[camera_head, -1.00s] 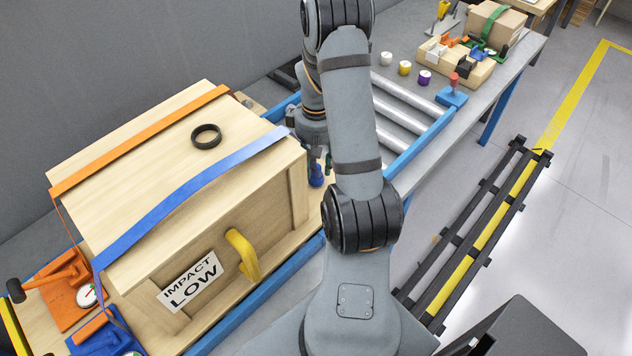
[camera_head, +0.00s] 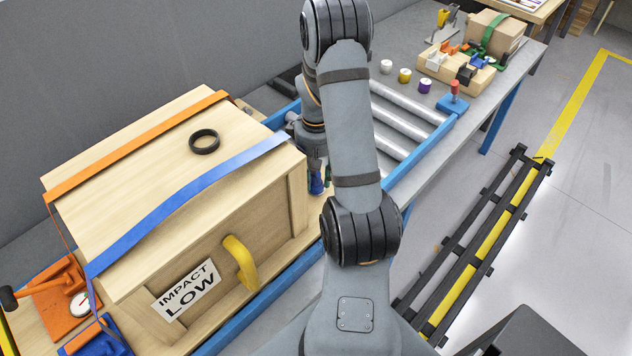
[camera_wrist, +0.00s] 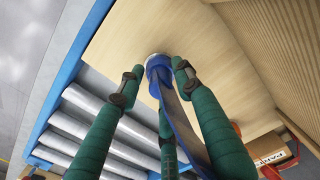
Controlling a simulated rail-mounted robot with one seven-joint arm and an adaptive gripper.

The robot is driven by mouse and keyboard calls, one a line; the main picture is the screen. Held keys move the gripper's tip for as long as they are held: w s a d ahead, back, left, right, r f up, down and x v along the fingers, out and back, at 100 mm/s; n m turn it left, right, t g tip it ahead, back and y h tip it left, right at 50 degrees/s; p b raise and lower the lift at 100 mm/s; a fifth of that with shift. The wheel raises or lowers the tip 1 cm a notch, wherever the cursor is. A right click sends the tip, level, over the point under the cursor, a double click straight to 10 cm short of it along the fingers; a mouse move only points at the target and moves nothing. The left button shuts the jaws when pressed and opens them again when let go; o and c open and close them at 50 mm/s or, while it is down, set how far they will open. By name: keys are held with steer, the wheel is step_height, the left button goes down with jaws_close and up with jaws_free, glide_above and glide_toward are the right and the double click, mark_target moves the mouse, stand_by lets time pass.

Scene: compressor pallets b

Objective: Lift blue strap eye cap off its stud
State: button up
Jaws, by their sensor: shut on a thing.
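The blue strap eye cap (camera_wrist: 158,66) is between my gripper's green fingers in the wrist view, with a blue strap running from it toward the camera. A pale round part shows at its far edge, against the wooden board (camera_wrist: 115,38). My gripper (camera_wrist: 157,76) is shut on the cap. In the head view, my gripper (camera_head: 320,172) is low beside the right end of the wooden crate (camera_head: 240,225), and a bit of the blue cap (camera_head: 316,185) shows. The stud is mostly hidden, and I cannot tell whether the cap is clear of it.
A blue strap (camera_head: 180,205) and an orange strap (camera_head: 130,147) cross the crate, which carries a black ring (camera_head: 204,141). Rollers (camera_head: 405,105) lie to the right. White, yellow and purple caps (camera_head: 425,86) and a red-topped blue block (camera_head: 453,102) stand beyond.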

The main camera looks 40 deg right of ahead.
mark_target(316, 173)
steer(key=shift+r+p, duration=1.95)
steer(key=shift+r, duration=0.55)
